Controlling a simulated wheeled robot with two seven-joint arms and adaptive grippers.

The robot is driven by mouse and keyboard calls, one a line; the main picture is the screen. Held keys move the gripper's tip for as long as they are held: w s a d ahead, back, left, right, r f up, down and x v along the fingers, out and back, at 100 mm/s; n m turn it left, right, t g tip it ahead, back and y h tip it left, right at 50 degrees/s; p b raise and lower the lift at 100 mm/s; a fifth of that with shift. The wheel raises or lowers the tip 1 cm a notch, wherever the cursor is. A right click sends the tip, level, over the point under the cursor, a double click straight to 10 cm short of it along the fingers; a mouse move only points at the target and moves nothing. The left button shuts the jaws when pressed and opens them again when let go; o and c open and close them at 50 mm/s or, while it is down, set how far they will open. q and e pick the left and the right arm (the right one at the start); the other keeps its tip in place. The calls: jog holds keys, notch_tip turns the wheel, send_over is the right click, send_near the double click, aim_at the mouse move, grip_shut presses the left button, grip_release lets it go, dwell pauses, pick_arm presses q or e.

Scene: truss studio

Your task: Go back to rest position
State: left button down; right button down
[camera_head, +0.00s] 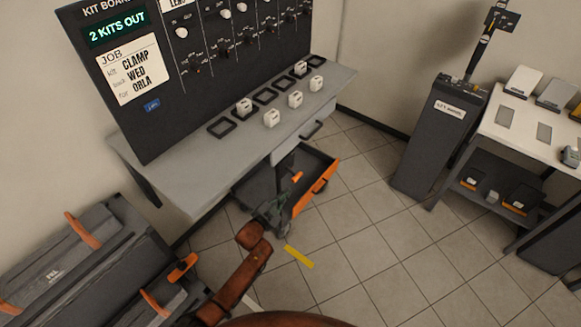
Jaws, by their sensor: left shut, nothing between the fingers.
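My left gripper (279,203) is at the end of my brown arm, low in the middle of the picture. It is shut and empty. In the picture it overlaps the near part of a dark drawer or cart tray with orange edges (321,186); I cannot tell whether it touches it. My right gripper is not in view.
A grey bench (185,180) under a black kit board (215,75) holds several white blocks and dark square frames. Cases with orange handles (85,232) stand at lower left. A dark pedestal (430,140) and a white table (525,130) stand right.

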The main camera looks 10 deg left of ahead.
pick_arm(q)
jog(key=s+a+f+n+g+y, duration=0.1)
jog(key=s+a+f+n+g, duration=0.1)
jog(key=s+a+f, duration=0.55)
jog(key=s+a+f+n+g+y, duration=0.1)
jog(key=s+a+f+g+y, duration=0.1)
jog(key=s+f, duration=1)
jog(key=s+a+f+n+g+y, duration=0.15)
jog(key=s+a+f, duration=0.4)
jog(key=f, duration=0.95)
jog(key=s+a+f+n+g, duration=0.15)
jog(key=s+f, duration=0.35)
jog(key=s, duration=0.6)
jog(key=s+a+f+n+g, duration=0.1)
jog(key=s+a+f+g, duration=0.2)
jog(key=s+f, duration=0.55)
jog(key=s+a+f+n+g, duration=0.1)
jog(key=s+g, duration=0.1)
jog(key=s, duration=1.2)
jog(key=s+a+f+n+g+y, duration=0.1)
jog(key=s, duration=1.3)
jog(key=shift+s+a+n+g, duration=0.25)
jog(key=shift+a+n+g, duration=0.05)
jog(key=shift+g, duration=0.1)
jog(key=shift+y, duration=0.25)
